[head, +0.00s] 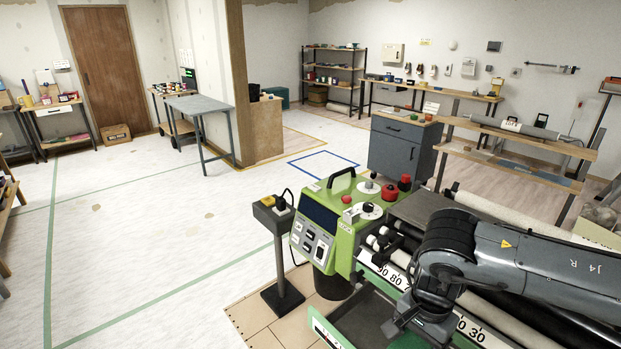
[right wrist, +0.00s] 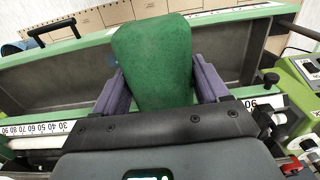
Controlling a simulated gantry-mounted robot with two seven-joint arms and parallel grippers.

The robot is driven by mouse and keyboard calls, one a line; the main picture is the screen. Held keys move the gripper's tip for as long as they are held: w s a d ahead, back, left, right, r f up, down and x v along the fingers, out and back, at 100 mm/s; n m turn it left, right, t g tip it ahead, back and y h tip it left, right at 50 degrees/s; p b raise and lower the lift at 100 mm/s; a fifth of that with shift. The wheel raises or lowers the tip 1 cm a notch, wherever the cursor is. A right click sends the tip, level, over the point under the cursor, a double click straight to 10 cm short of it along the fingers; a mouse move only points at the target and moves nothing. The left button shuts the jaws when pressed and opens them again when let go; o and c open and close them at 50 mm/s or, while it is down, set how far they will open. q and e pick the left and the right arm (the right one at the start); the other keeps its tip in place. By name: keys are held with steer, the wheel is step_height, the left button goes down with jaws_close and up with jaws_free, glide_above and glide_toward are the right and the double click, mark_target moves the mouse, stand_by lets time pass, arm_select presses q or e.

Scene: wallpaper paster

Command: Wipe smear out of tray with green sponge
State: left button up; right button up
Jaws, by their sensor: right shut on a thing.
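The green sponge (right wrist: 154,62) is held between the two purple fingers of my right gripper (right wrist: 156,85) in the right wrist view. The gripper is shut on it. The sponge is over the long grey tray (right wrist: 60,88) with green edges; I cannot tell if it touches the tray floor. The sponge hides the middle of the tray. I cannot make out a clear smear on the visible tray floor. In the head view my right arm reaches in from the right over the machine, and its gripper end is low in the picture, largely hidden by the arm. My left gripper is not in view.
A green control box (head: 343,222) with a black handle and red knobs stands left of my right arm. A number scale (right wrist: 40,128) runs along the tray's near side. A black handle (right wrist: 52,30) rises at the tray's far left. A grey post box (head: 273,213) stands left of the machine.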

steer(key=shift+n, duration=0.9)
steer(key=s+a+r, duration=0.2)
steer(key=a+r, duration=0.1)
steer(key=shift+s+a+r, duration=0.1)
steer(key=shift+s+a, duration=0.05)
steer(key=shift+a, duration=0.05)
steer(key=s+d+f+m, duration=0.1)
steer(key=s+f, duration=0.1)
steer(key=s, duration=0.2)
arm_select(q)
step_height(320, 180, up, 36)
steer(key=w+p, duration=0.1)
steer(key=p, duration=3.5)
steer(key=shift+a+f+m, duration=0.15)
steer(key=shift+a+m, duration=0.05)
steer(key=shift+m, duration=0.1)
arm_select(e)
step_height(320, 180, up, 29)
steer(key=shift+s+r, duration=0.15)
steer(key=shift+r, duration=0.05)
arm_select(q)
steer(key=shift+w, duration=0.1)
arm_select(e)
steer(key=shift+m, duration=0.3)
